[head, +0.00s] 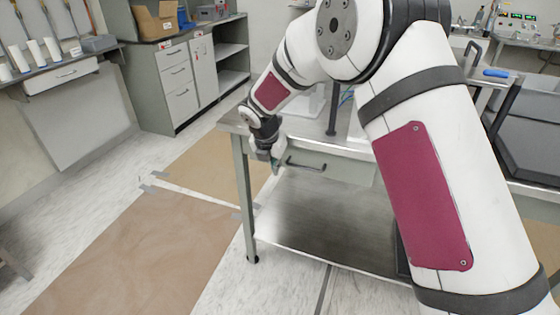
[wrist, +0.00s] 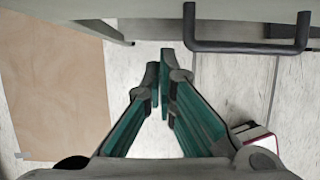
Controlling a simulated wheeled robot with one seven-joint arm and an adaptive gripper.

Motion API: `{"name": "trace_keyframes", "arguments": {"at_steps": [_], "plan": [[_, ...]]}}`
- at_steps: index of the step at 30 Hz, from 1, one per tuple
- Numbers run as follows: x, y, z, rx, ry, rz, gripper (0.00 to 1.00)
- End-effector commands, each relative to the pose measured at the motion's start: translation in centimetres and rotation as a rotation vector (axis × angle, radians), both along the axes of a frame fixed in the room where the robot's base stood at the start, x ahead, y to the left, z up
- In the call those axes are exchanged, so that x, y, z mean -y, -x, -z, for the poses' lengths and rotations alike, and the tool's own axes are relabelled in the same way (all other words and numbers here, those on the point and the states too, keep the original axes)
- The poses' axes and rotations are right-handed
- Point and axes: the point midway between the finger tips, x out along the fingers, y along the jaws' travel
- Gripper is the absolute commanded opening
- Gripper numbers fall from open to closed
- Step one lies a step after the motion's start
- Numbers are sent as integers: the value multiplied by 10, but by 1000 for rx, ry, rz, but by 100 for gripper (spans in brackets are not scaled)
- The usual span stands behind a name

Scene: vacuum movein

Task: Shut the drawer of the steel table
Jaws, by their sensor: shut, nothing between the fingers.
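The steel table (head: 240,128) stands in the middle of the head view, partly hidden by my arm. Its drawer (head: 345,168) is under the top, with a dark bar handle (head: 305,165). How far the drawer stands out is hard to tell. My gripper (head: 275,165) points down just left of the handle, in front of the table. In the wrist view my gripper (wrist: 162,75) has its green-sided fingers together with nothing between them. The handle (wrist: 250,46) shows there at upper right, apart from the fingertips, with the grey drawer front (wrist: 225,8) along the top.
The table's lower shelf (head: 310,225) lies below the drawer, and a front leg (head: 247,205) stands at the left. Brown floor sheets (head: 150,240) lie left of the table. A grey cabinet (head: 180,90) is behind. The floor at front left is clear.

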Motion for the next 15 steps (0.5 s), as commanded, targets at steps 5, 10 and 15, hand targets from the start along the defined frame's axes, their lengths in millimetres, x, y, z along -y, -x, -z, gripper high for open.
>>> {"name": "trace_keyframes", "arguments": {"at_steps": [5,10,15], "plan": [[-6,15,-39,2,-3,0,0],[-11,27,-69,0,-1,0,0],[-13,34,-86,-2,-1,0,0]]}}
